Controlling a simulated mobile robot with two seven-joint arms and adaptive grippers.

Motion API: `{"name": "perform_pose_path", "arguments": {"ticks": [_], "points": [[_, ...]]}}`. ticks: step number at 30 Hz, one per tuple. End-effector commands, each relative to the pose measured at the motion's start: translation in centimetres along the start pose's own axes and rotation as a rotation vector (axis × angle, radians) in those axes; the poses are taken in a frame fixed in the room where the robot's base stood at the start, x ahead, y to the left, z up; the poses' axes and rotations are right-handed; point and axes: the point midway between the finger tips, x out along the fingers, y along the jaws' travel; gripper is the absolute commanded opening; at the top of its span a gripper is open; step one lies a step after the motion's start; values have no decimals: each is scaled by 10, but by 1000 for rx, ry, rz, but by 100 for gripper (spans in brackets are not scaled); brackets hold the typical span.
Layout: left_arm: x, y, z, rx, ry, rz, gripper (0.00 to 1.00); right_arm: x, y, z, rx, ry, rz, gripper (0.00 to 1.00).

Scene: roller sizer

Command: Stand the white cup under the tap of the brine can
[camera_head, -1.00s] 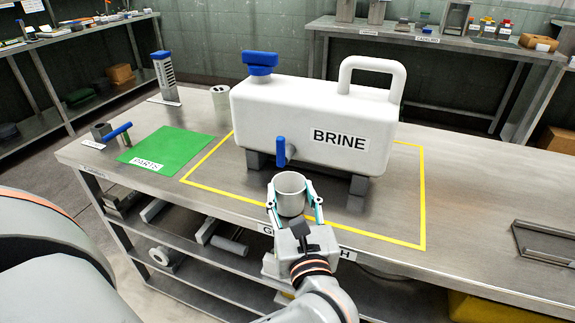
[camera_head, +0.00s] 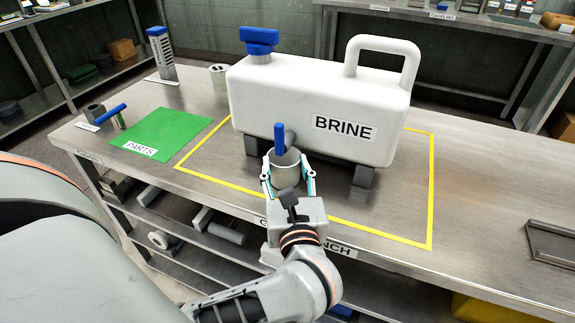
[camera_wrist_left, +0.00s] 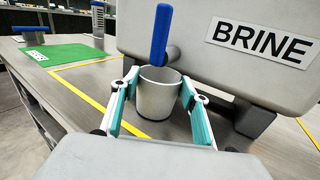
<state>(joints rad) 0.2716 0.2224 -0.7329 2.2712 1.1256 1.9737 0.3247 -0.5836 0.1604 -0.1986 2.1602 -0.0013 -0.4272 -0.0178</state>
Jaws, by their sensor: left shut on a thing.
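The white cup (camera_head: 286,174) looks light grey and is upright between the fingers of my left gripper (camera_head: 287,166), which is shut on it. The cup also shows in the left wrist view (camera_wrist_left: 157,100). The brine can (camera_head: 318,112) is a big white can with a blue cap, raised on dark feet. Its tap, with an upright blue handle (camera_head: 279,138), sticks out from the front over the cup's mouth. I cannot tell whether the cup's base touches the bench. My right gripper is not in view.
The can stands inside a yellow outline (camera_head: 431,200) on the metal bench. A green parts mat (camera_head: 165,139), a small fixture with a blue handle (camera_head: 110,114) and a grey cylinder (camera_head: 218,77) are to the left. The bench right of the outline is mostly clear.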

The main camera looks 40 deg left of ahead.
Motion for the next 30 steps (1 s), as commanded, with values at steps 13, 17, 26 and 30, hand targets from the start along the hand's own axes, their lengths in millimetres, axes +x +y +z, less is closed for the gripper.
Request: {"name": "perform_pose_path", "arguments": {"ticks": [13,17,26,30], "points": [[0,0,-3,0,0,1,62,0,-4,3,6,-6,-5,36],[0,0,-3,0,0,1,62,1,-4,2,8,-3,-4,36],[-27,0,-1,-2,6,-1,62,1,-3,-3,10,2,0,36],[-57,0,-1,0,5,-1,62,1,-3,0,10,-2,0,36]]}}
